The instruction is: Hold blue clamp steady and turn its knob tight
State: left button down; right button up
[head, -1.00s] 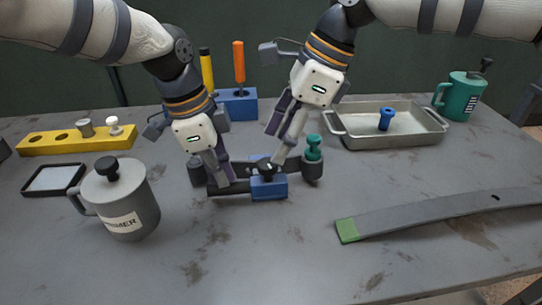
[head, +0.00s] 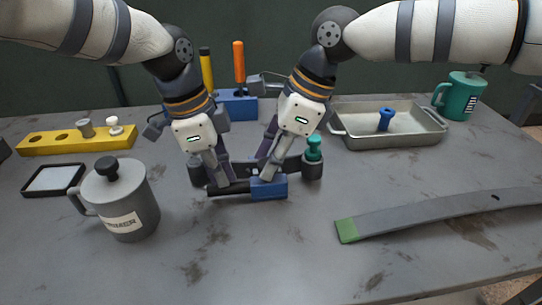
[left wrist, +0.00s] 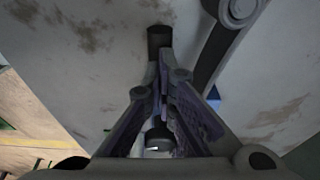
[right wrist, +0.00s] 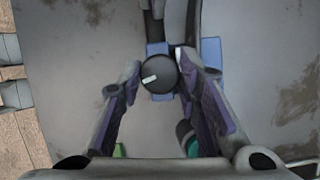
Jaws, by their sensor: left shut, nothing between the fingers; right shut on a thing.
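The blue clamp (head: 270,187) sits at the middle of the table, on a dark bar (head: 235,188) that runs to the left. My left gripper (head: 222,185) is shut at the bar, left of the clamp. In the left wrist view, its fingertips (left wrist: 165,58) meet beside the bar's dark end (left wrist: 158,38), with nothing seen between them. My right gripper (head: 266,174) is at the top of the clamp and hides the knob in the head view. In the right wrist view, the round black knob (right wrist: 158,74) with a white mark lies between its fingers.
A grey primer mug (head: 121,205) is at left front. A metal tray (head: 370,139) holds a blue part (head: 385,119). A curved grey leaf with a green end (head: 347,230) lies right front.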

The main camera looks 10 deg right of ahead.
jog(key=shift+m, duration=0.3)
jog(key=m+t, duration=0.1)
jog(key=m, duration=0.1)
jog(key=m+t, duration=0.1)
jog(key=m, duration=0.1)
jog(key=shift+s+h, duration=0.15)
jog(key=shift+h, duration=0.25)
jog(key=m, duration=0.2)
jog(key=m+t+h, duration=0.1)
jog(key=m, duration=0.2)
jog(key=shift+s+a+f, duration=0.1)
jog(key=shift+a, duration=0.05)
jog(key=shift+h, duration=0.3)
jog(key=o, duration=1.1)
jog(key=v, duration=1.2)
jog(key=shift+s, duration=0.25)
